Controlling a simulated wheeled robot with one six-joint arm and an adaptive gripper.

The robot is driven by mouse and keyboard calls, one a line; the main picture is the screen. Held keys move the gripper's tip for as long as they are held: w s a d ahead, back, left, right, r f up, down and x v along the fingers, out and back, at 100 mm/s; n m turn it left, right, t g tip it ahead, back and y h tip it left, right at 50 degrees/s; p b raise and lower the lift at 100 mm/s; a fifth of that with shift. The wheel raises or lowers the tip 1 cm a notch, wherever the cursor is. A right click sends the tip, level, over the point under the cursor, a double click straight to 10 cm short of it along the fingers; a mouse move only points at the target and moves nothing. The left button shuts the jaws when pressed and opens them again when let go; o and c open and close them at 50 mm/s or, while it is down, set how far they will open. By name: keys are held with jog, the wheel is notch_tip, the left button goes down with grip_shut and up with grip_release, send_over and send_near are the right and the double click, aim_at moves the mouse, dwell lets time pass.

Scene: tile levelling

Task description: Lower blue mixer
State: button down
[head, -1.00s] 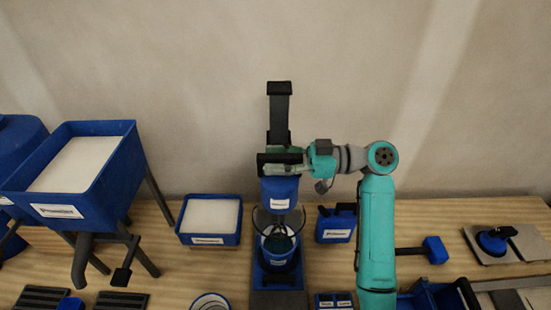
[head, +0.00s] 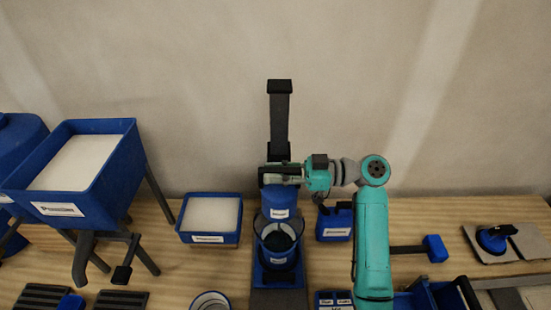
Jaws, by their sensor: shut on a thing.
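The blue mixer (head: 279,199), a blue cylinder with a white label, is on a dark upright stand (head: 280,115) in the middle of the head view. A blue bucket (head: 278,250) with a white label stands below it on the stand's base. The mixer's lower end is close over the bucket's mouth, with wire loops around it; how far it reaches inside is hard to tell. My gripper (head: 279,174) comes from the right and is shut on the mixer's top part. The fingertips are partly hidden there.
A blue hopper (head: 112,180) of white material stands at left, with a blue tray (head: 239,225) of white material beside the stand. A blue jug (head: 335,226) is right of the bucket. A blue-headed mallet (head: 435,248) and a suction cup (head: 492,238) lie farther right.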

aim_at(277, 195)
notch_tip(277, 195, down, 8)
jog(key=shift+f, duration=0.2)
jog(key=c, duration=1)
grip_release()
jog(key=shift+d, duration=0.15)
jog(key=d, duration=1.1)
jog(key=shift+d, duration=0.4)
